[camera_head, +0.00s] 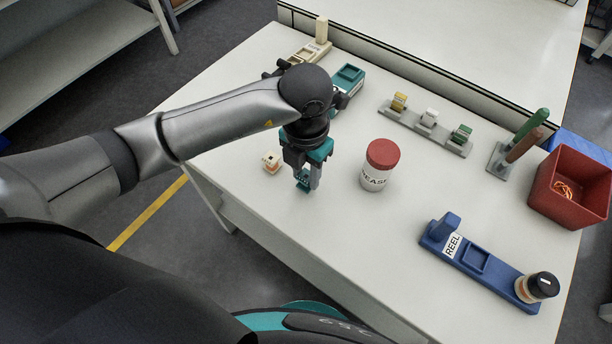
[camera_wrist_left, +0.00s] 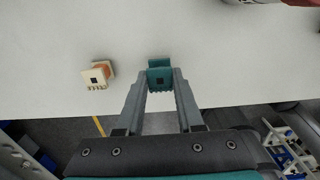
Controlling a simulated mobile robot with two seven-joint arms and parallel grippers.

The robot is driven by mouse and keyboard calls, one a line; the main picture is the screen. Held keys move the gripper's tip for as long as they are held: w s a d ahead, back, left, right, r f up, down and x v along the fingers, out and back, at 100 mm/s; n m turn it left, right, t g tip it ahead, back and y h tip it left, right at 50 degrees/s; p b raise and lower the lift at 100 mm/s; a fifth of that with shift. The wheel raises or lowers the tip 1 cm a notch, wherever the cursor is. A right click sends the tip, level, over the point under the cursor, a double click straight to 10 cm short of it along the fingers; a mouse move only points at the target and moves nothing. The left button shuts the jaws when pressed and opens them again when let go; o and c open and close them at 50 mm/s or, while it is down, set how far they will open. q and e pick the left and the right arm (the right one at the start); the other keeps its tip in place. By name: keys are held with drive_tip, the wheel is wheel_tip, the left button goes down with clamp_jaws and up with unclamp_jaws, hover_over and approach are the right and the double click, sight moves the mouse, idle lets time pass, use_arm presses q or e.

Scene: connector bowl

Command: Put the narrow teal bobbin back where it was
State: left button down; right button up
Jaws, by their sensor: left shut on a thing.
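My left gripper (camera_head: 304,182) reaches down over the near left part of the table. It is shut on a small teal piece, which matches the narrow teal bobbin (camera_head: 302,187). A teal holder (camera_head: 348,76) and a cream holder (camera_head: 306,52) stand behind my arm, partly hidden. My right gripper is not in view.
A cream-and-orange piece (camera_head: 271,161) lies left of my gripper. A red-lidded jar (camera_head: 375,170) stands to its right. Farther right are a grey rack (camera_head: 452,146) with three connectors, a blue REEL holder (camera_head: 500,282) and a red bin (camera_head: 565,207). The table's middle front is clear.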

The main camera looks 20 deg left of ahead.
sight(306, 177)
use_arm(q)
drive_tip(key=shift+f, duration=0.75)
drive_tip(key=shift+f, duration=0.1)
drive_tip(key=c, duration=0.5)
unclamp_jaws()
drive_tip(key=shift+c, duration=0.2)
drive_tip(key=shift+r, duration=0.2)
wheel_tip(306, 177, up, 12)
drive_tip(key=p, duration=0.2)
